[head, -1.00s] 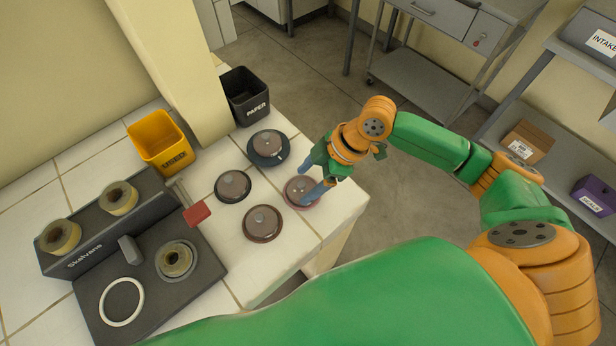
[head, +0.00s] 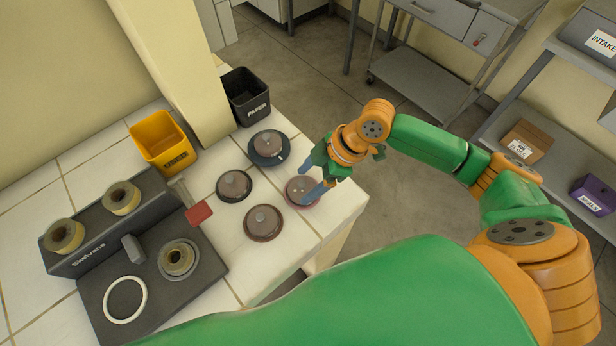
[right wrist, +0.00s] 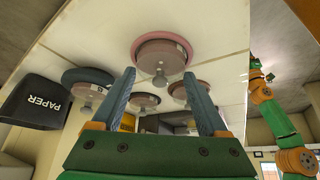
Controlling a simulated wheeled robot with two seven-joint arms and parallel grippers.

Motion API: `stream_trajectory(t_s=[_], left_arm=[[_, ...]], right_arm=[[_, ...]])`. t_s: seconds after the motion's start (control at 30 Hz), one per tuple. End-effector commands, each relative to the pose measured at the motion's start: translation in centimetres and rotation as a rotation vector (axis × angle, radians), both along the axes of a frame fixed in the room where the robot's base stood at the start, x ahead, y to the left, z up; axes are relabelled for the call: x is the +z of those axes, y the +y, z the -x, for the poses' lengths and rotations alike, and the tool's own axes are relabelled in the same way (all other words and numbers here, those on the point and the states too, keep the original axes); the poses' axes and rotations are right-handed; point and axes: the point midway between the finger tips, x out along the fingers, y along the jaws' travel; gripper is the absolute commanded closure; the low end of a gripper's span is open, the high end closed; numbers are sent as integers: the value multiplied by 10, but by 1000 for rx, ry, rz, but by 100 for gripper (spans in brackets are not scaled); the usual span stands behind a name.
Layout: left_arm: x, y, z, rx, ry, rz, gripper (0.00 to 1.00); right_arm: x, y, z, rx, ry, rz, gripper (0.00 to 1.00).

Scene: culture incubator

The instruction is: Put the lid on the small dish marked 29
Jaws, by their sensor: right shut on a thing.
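Several small round dishes with brownish knobbed lids stand on the white tiled counter: a dark blue one (head: 269,148), a black one (head: 234,185), a red-brown one (head: 263,222) and a pink-rimmed one (head: 302,203). No number 29 is readable on any of them. My right gripper (head: 311,180) is over the pink-rimmed dish, its blue fingers spread to either side of its lid (head: 299,187) and shut on that lid. In the right wrist view the lid's knob (right wrist: 160,78) shows between the two fingertips (right wrist: 160,73). My left gripper is not in view.
A black PAPER bin (head: 246,97) and a yellow USED bin (head: 163,143) stand behind the dishes. A dark device (head: 105,228) with tape-like rolls, a red paddle (head: 199,213) and a white ring (head: 125,300) are at left. The counter's right edge is close to the pink-rimmed dish.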

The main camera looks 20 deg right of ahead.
Motion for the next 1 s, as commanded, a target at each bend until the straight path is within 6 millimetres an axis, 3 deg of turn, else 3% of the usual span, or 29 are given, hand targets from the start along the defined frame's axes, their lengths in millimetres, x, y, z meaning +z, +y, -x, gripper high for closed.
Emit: stream_trajectory(t_s=[1.0], left_arm=[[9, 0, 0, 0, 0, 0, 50]], right_arm=[[-2, 0, 0, 0, -1, 0, 74]])
